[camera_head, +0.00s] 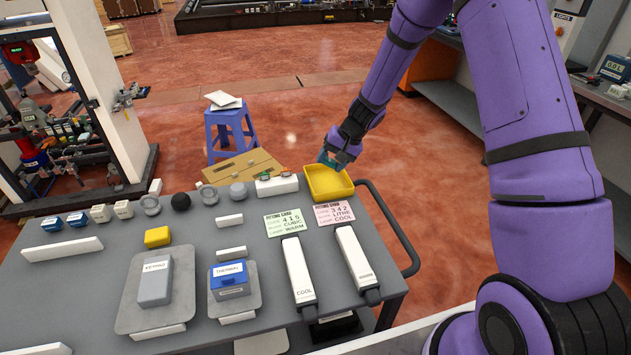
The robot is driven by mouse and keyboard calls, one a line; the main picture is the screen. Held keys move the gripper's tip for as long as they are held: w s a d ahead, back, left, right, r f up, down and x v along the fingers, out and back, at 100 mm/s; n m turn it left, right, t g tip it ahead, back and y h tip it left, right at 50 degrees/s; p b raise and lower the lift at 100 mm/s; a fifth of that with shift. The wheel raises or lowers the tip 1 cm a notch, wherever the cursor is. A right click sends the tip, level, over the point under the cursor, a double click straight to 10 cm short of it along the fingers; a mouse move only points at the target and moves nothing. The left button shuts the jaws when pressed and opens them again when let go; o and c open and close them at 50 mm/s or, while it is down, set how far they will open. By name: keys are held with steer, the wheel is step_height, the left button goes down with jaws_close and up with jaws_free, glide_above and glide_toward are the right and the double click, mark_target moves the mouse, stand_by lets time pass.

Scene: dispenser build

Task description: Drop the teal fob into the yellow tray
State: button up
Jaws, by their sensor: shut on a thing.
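The yellow tray (329,186) sits at the far right corner of the grey cart top. My gripper (335,157) is over the tray's back part, pointing down. It is shut on the teal fob (327,157), of which only a small teal patch shows between and beside the dark fingers. The fob looks to be above the tray floor, but its exact height is hard to tell.
A white holder (277,184) with small items stands just left of the tray. Two printed cards (289,223) lie in front of it. A black ball (180,201), a yellow block (157,237) and labelled boxes (229,280) stand further left. A black handle rail (397,228) runs along the cart's right side.

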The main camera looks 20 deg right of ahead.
steer(key=shift+f, duration=2.85)
steer(key=o, duration=1.1)
steer(key=shift+d+r, duration=0.1)
steer(key=v, duration=1)
steer(key=shift+r, duration=0.25)
steer(key=shift+s+d, duration=0.1)
steer(key=shift+d, duration=0.05)
